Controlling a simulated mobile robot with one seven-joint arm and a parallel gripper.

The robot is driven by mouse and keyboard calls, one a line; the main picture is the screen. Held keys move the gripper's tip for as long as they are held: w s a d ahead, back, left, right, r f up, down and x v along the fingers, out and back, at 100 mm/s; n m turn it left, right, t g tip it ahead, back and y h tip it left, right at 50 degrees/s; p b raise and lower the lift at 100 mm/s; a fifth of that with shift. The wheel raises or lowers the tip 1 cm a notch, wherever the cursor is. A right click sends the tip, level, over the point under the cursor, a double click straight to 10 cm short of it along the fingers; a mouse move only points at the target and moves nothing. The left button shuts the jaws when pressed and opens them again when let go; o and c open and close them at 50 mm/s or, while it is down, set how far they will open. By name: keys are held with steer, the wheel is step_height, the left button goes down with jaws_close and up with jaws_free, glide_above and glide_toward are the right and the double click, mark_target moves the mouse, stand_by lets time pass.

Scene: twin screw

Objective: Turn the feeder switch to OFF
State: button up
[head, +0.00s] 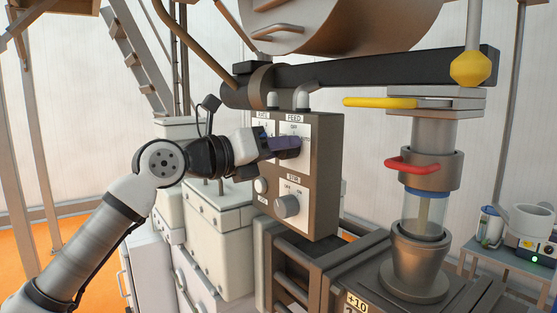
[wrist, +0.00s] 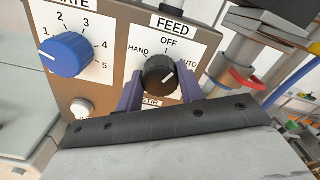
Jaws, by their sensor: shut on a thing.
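The feeder switch is a black round knob (wrist: 160,75) under the FEED label in the wrist view. HAND is printed at its left, OFF above it and AUTO at its right. A small pale mark shows on the knob's right part and seems to lean toward AUTO. My gripper (wrist: 159,86) has one purple finger on each side of the knob and is shut on it. In the head view my gripper (head: 292,146) reaches the upper right of the control panel (head: 325,160) and hides the knob.
A blue rate knob (wrist: 66,54) sits left of the feeder switch, with a white button (wrist: 82,108) below it. A grey STIR knob (head: 287,206) is lower on the panel. A glass column with a red handle (head: 412,165) and yellow lever (head: 378,102) stands to the right.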

steer(key=n+b, duration=0.2)
steer(key=n, duration=0.3)
stand_by(0.6)
steer(key=o, duration=1)
steer(key=b+v, duration=0.4)
steer(key=v, duration=1)
